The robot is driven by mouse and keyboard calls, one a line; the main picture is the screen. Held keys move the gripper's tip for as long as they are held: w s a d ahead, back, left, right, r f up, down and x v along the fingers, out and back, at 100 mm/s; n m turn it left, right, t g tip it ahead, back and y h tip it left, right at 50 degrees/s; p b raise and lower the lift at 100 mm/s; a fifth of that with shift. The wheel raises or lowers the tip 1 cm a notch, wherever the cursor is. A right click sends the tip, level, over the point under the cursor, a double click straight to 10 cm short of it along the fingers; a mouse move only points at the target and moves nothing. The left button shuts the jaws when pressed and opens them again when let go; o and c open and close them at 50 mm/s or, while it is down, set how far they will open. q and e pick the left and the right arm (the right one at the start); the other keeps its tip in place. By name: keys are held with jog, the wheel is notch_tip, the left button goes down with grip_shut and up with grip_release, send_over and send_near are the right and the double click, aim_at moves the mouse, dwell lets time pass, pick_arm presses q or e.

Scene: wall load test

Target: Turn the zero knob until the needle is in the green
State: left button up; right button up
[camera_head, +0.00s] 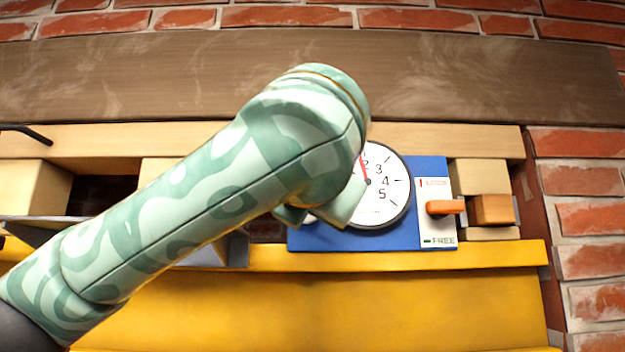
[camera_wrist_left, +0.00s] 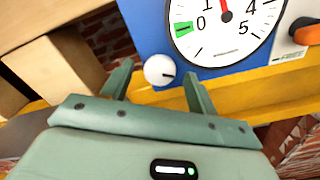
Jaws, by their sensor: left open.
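A blue panel (camera_head: 300,238) carries a round white dial (camera_head: 385,207) numbered up to 5. Its red needle (camera_head: 363,166) points up near the 2, away from the green mark (camera_wrist_left: 183,28) beside the 0. In the head view my left arm hides part of the dial and most of the knob.
An orange lever (camera_head: 445,207) on a white plate (camera_head: 436,185) is at the panel's right, beside a wooden block (camera_head: 492,210). A yellow beam (camera_head: 480,255) runs below the panel. A wide brown board (camera_head: 440,80) and brick wall lie above.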

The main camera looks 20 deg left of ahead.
pick_arm(q)
jog(key=shift+w+a, duration=0.1)
jog(key=shift+w, duration=0.45)
jog(key=c, duration=1)
jog(key=shift+f, duration=0.1)
